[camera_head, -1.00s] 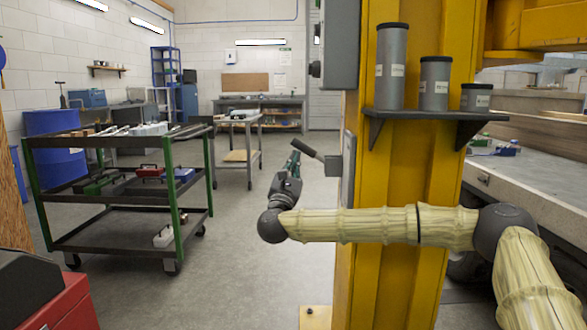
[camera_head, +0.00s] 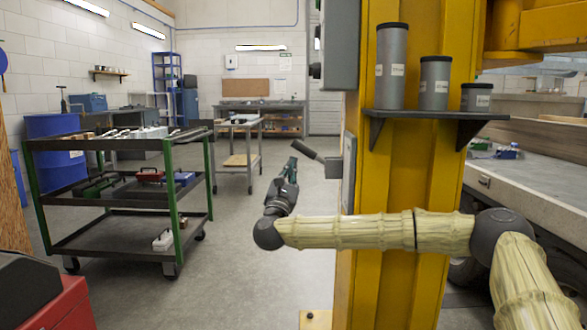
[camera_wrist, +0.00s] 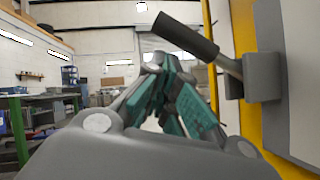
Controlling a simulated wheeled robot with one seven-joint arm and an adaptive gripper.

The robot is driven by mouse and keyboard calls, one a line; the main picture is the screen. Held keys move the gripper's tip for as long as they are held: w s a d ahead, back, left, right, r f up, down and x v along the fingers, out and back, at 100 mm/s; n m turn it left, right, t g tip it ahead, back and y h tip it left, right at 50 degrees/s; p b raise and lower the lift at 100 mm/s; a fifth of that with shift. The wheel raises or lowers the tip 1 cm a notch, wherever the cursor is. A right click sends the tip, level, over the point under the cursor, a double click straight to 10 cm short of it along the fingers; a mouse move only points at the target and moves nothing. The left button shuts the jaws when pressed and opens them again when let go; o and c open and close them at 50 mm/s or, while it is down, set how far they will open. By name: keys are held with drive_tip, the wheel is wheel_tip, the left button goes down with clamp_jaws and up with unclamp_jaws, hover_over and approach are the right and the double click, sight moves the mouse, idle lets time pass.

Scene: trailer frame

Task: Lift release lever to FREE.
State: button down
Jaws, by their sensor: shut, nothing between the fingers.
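The release lever (camera_head: 305,150) has a dark grip on a grey metal arm and sticks out to the left from a bracket on the yellow post. It angles upward to the left. In the wrist view the lever's dark grip (camera_wrist: 184,36) crosses the upper middle, and its grey bracket (camera_wrist: 263,77) is at the right. My gripper (camera_head: 291,165) is just left of and slightly below the grip's end; it also shows in the wrist view with teal fingers (camera_wrist: 171,95). The fingers are closed together with nothing held. A gap to the lever seems to show. No FREE marking is readable.
The yellow post (camera_head: 405,185) stands close at the right, with a shelf (camera_head: 430,116) of grey cylinders above my arm. A grey box (camera_head: 340,45) hangs above the lever. A green-legged cart (camera_head: 170,210) stands at left. The floor between is clear.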

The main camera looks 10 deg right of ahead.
drive_tip(key=w+a+p+v, duration=0.1)
drive_tip(key=p+v, duration=0.2)
drive_tip(key=v, duration=0.8)
drive_tip(key=shift+a+f, duration=0.2)
drive_tip(key=shift+a, duration=0.2)
